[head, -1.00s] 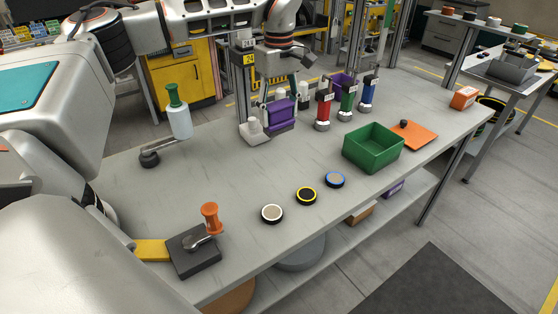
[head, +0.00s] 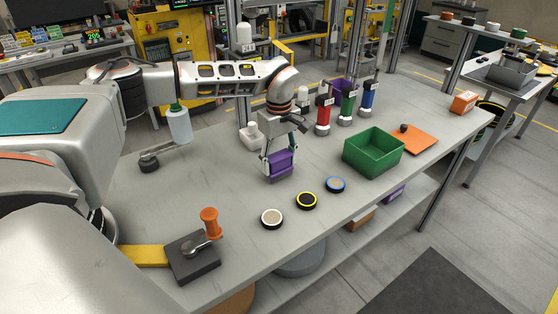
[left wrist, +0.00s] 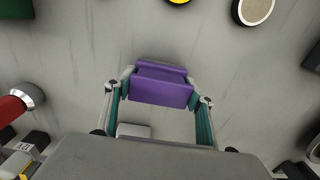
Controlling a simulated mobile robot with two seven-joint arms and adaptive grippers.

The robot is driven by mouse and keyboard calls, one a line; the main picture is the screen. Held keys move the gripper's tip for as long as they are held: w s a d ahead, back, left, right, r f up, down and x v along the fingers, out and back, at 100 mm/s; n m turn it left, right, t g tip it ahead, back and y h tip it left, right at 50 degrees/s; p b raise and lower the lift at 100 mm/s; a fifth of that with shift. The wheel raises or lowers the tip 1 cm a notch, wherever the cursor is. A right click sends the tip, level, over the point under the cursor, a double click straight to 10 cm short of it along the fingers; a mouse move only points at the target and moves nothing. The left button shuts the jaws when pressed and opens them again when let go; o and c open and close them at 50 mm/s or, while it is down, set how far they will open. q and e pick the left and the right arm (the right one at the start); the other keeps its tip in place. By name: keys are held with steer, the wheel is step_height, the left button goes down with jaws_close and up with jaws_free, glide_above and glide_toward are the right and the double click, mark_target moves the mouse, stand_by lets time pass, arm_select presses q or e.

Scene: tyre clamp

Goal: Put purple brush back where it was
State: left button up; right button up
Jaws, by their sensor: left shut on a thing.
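My left gripper (head: 279,158) is shut on the purple brush (head: 280,167), a blocky purple piece with a grey underside, over the middle of the workbench. Whether it touches the bench top is hard to tell. In the left wrist view the purple brush (left wrist: 160,88) sits between the two teal-padded fingers of the left gripper (left wrist: 155,97). My right gripper is not in view.
Red (head: 323,115), green (head: 347,107) and blue (head: 368,97) upright items stand behind right. A green bin (head: 373,153) and an orange mat (head: 414,139) lie right. Several round discs (head: 306,200) sit near the front edge. A spray bottle (head: 179,126) stands left.

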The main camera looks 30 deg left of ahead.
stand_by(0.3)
arm_select(q)
steer(key=o, duration=1)
step_height(320, 180, up, 12)
steer(key=shift+r, duration=0.1)
stand_by(0.3)
